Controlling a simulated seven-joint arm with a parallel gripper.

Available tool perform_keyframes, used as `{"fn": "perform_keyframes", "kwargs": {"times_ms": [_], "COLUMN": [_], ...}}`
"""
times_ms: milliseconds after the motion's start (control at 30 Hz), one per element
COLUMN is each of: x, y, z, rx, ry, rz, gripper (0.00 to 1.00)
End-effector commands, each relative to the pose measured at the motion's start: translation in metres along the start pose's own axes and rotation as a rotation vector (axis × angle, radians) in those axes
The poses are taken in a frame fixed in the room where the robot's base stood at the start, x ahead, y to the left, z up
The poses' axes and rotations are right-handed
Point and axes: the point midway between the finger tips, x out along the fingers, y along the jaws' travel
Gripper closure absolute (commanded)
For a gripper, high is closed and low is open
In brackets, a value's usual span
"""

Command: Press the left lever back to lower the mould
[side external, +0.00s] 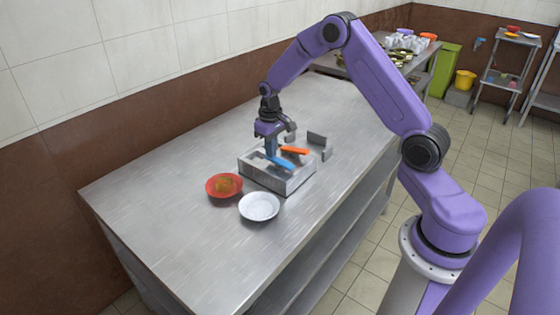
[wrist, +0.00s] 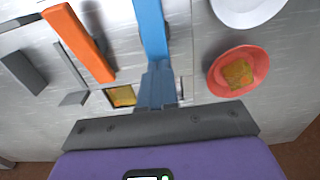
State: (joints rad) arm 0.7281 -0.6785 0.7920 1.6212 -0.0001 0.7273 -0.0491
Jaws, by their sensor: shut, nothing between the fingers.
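A grey metal box (side external: 268,178) stands on the steel table with two levers on it. The blue lever (side external: 279,162) lies on the nearer left side in the side view; it also shows at the top of the wrist view (wrist: 151,28). The orange lever (side external: 294,150) lies farther right and back, and shows left of the blue one in the wrist view (wrist: 78,42). My gripper (side external: 270,153) points down, shut and empty, its fingertips at one end of the blue lever (wrist: 157,70). I cannot tell whether they touch. A yellow-orange filling (wrist: 121,96) shows beside the fingers; the mould is mostly hidden.
A red bowl (side external: 212,193) with yellow-brown food and a white bowl (side external: 259,207) stand close in front of the box. Small grey upright pieces (side external: 317,138) stand behind it. The table's left part (side external: 150,190) is clear. A tiled wall runs along the back.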

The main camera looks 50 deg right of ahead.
Motion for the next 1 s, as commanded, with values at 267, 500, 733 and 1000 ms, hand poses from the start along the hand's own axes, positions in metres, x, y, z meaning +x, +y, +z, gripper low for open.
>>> {"fn": "perform_keyframes", "kwargs": {"times_ms": [267,500,733,1000], "x": [0.005,0.004,-0.008,-0.027], "y": [0.000,0.000,0.000,0.000], "z": [0.000,0.000,0.000,0.000], "rx": [0.000,0.000,0.000,0.000], "ry": [-0.002,-0.001,0.000,0.001], "rz": [0.000,0.000,0.000,0.000], "gripper": [1.00,1.00,1.00,1.00]}}
